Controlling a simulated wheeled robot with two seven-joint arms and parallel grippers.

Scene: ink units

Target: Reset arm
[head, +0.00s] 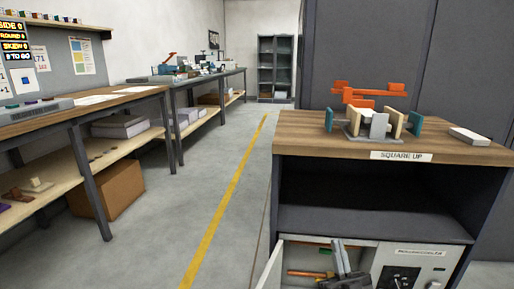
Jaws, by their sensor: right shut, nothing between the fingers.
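My right gripper (341,257) is at the bottom of the head view, dark grey, with its fingers together and nothing held. It is in front of the open lower compartment (292,256) of the cabinet, overlapping it in the picture. I cannot tell how far the fingers reach inside. A small green piece and an orange piece (305,274) show in that compartment. My left gripper is not in view.
The cabinet's wooden top (300,145) holds a jig (378,126), orange pieces (368,91) and a pale block (469,136). An open door (270,268) stands left of the compartment. Workbenches (75,113) line the left; the floor (195,180) between is clear.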

